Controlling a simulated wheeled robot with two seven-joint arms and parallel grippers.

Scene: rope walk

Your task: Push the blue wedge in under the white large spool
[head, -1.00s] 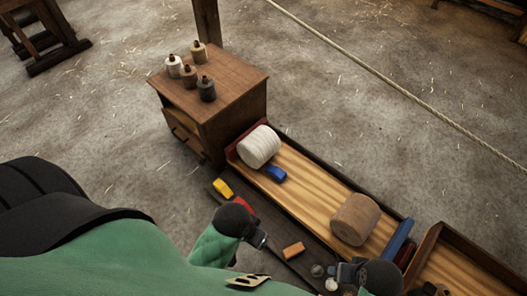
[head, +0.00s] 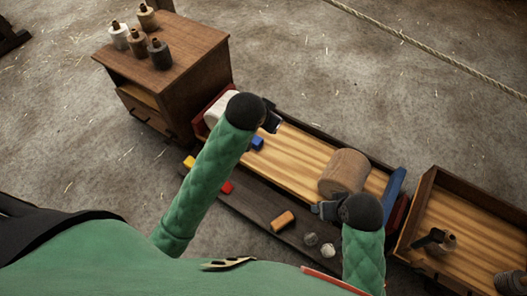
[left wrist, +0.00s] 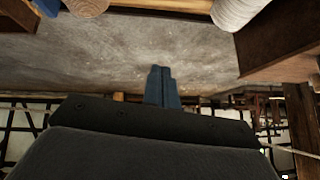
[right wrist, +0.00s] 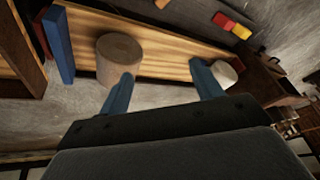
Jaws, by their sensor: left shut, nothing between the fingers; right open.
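The white large spool (head: 215,108) lies on its side at the left end of the wooden tray, partly hidden by my left arm; it also shows in the left wrist view (left wrist: 232,12) and right wrist view (right wrist: 224,74). The blue wedge (head: 257,142) lies on the tray floor just right of the spool; my arm hides any contact. My right gripper (head: 320,210) is open and empty near the tan spool (head: 343,172).
A blue bar (head: 394,192) crosses the tray's right end. Yellow (head: 189,162), red (head: 226,187) and orange (head: 284,221) blocks lie on the dark ledge in front. A cabinet (head: 190,55) with small spools stands at left. A second tray (head: 455,205) is at right.

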